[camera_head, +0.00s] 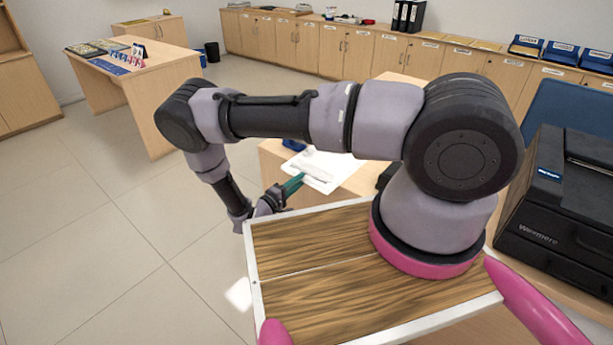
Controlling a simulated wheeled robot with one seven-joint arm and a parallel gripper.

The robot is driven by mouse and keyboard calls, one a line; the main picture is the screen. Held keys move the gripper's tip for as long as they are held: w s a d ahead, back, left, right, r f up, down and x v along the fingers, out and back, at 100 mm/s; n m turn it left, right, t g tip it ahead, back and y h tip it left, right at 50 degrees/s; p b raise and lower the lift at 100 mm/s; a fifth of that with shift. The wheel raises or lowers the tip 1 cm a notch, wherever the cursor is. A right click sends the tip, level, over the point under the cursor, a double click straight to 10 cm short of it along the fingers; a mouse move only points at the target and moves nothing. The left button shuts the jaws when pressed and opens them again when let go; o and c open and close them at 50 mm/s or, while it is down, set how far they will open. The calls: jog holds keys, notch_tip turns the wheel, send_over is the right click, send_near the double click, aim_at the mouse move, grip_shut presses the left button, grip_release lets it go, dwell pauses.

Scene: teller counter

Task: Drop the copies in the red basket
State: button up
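White paper sheets (338,170) show beyond my arm, over the corner of a light wood desk. They overlap, and their upper edge is hidden behind my arm. I cannot tell which of them are the copies. My gripper (294,183), with teal fingers, is at the left edge of the sheets. It is small and partly hidden, so I cannot tell whether it is open or shut on a sheet. No red basket can be made out in this view.
A black printer (560,210) stands close on the right. Another desk (135,70) with leaflets stands at the back left. Low cabinets (300,45) line the back wall, with blue boxes (562,52) and black binders (409,15) on top. A dark bin (212,52) stands nearby. The tiled floor at left is clear.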

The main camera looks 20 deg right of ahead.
jog(key=shift+x, duration=1.75)
grip_shut()
